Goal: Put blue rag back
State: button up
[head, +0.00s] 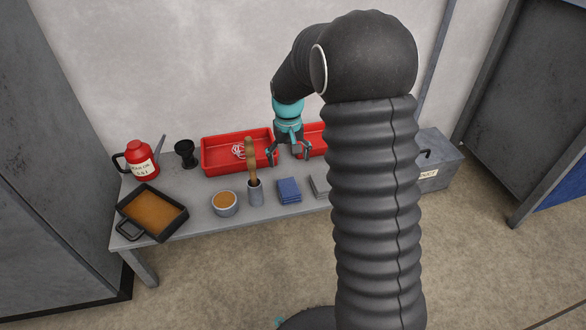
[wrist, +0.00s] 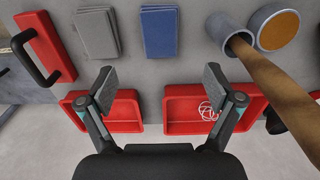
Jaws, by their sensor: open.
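The blue rag (head: 289,190) lies folded flat on the grey table, near its front edge. It also shows in the wrist view (wrist: 162,32), lying beyond my fingertips. A folded grey rag (wrist: 97,33) lies beside it, with a gap between them; in the head view my arm partly hides the grey rag (head: 319,185). My gripper (head: 288,156) is open and empty above the table, over the two red trays. In the wrist view my gripper's spread fingers (wrist: 158,80) are apart from both rags.
A red tray (head: 205,160) holds white cord; a second red tray (head: 311,133) is partly hidden. A cup with a wooden handle (head: 256,194) stands left of the blue rag. A round tin (head: 225,208), black pan (head: 126,228), red oil can (head: 137,155) and grey box (head: 440,155) are around.

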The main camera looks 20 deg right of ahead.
jog(key=s+r+t, duration=0.3)
jog(key=s+r, duration=1)
jog(key=r, duration=0.1)
jog(key=s+r+t, duration=0.2)
jog(key=s, duration=1.5)
jog(key=shift+r+t, duration=0.3)
jog(key=shift+s, duration=0.1)
notch_tip(320, 180, up, 4)
jog(key=p, duration=0.4)
jog(key=shift+r, duration=0.2)
